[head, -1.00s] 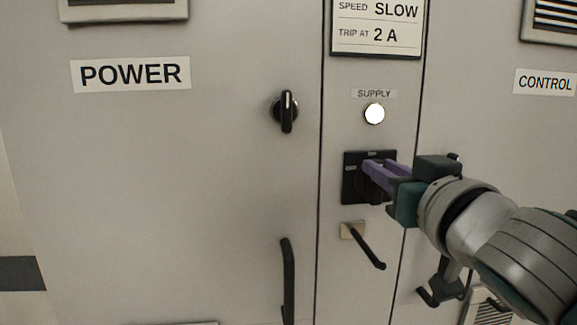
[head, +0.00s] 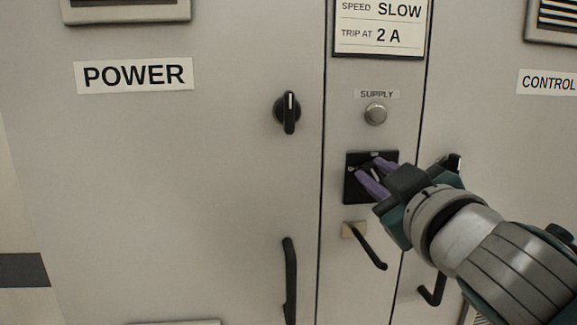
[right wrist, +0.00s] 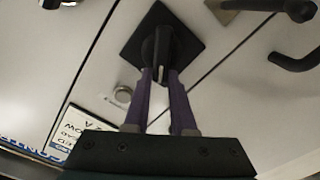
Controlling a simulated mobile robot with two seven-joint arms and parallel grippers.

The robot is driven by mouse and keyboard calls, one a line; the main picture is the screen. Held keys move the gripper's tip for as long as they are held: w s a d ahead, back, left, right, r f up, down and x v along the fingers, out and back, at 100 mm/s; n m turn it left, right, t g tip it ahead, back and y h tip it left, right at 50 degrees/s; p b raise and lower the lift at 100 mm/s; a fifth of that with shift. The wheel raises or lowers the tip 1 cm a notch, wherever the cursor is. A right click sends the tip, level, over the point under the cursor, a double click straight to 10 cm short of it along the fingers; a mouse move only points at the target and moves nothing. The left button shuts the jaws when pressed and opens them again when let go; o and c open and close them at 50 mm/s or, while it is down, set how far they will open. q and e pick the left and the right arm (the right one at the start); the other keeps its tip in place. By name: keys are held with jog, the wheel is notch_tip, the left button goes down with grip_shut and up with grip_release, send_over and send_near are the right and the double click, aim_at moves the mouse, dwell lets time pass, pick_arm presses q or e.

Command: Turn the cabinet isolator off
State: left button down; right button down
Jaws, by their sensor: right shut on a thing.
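The cabinet isolator is a square black plate (head: 352,192) with a rotary handle, on the narrow middle panel. In the right wrist view the plate (right wrist: 185,42) shows with its black handle (right wrist: 161,45) standing out of it. My right gripper (head: 368,166) has its purple fingers at the isolator. In the right wrist view the gripper (right wrist: 160,73) is shut on the handle, one finger on each side. The round SUPPLY lamp (head: 376,114) above the isolator is unlit. In the head view the gripper hides part of the plate and most of the handle. My left gripper is not in view.
A black lever handle (head: 368,248) sticks out just below the isolator. A black rotary switch (head: 288,112) and a long door handle (head: 290,280) are on the POWER door at left. Another handle (head: 433,292) is at lower right, near my right arm.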

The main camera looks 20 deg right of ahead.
jog(key=n, duration=0.3)
jog(key=f+n, duration=0.1)
jog(key=n, duration=0.1)
jog(key=shift+w+a+n, duration=0.1)
jog(key=shift+a+n, duration=0.2)
jog(key=shift+a, duration=0.05)
jog(key=n, duration=0.2)
jog(key=f+n, duration=0.1)
jog(key=n, duration=0.2)
jog(key=shift+a, duration=0.15)
jog(key=shift+f+n, duration=0.1)
jog(key=shift+n, duration=0.2)
jog(key=c, duration=0.7)
grip_release()
jog(key=shift+c, duration=0.2)
